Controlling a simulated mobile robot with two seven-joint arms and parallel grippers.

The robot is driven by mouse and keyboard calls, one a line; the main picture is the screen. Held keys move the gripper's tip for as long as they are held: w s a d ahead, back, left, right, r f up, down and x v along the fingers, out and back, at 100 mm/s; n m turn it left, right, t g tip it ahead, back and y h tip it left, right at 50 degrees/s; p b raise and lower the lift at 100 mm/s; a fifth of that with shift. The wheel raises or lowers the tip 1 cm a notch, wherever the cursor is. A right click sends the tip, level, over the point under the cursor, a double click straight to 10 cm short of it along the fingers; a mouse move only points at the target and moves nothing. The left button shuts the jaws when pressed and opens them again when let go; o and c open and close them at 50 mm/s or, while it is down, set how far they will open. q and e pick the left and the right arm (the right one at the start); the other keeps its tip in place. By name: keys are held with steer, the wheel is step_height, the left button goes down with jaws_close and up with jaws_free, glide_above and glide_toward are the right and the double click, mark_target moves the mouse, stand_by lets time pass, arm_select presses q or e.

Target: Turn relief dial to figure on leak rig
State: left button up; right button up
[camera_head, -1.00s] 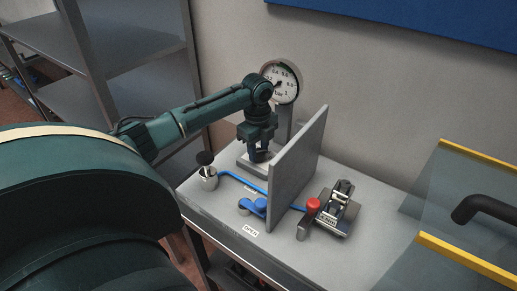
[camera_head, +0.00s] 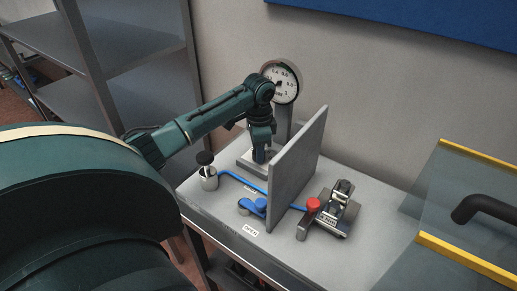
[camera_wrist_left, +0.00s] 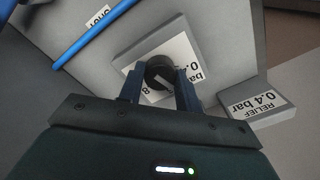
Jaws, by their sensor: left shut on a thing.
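The relief dial (camera_wrist_left: 159,72) is a dark round knob on a pale plate with printed bar figures, seen in the left wrist view. My left gripper (camera_wrist_left: 160,88) is shut on it, one finger on each side. In the head view the left gripper (camera_head: 260,155) points down at the dial's base behind the grey upright panel, and hides the dial. A block (camera_wrist_left: 258,105) beside it reads "RELIEF 0.4 bar". The round pressure gauge (camera_head: 280,82) stands on a post behind the gripper. My right gripper is not in view.
The grey upright panel (camera_head: 298,160) stands close right of the gripper. A blue pipe (camera_head: 240,182), a blue lever (camera_head: 252,207), a black-topped knob (camera_head: 206,168) and a red-topped clamp device (camera_head: 325,212) are on the bench. A glass-sided bin (camera_head: 455,200) is at right.

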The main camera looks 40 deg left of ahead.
arm_select(q)
steer(key=n, duration=0.4)
steer(key=shift+n, duration=2.1)
steer(key=o, duration=1)
step_height(320, 180, up, 13)
steer(key=shift+d, duration=0.15)
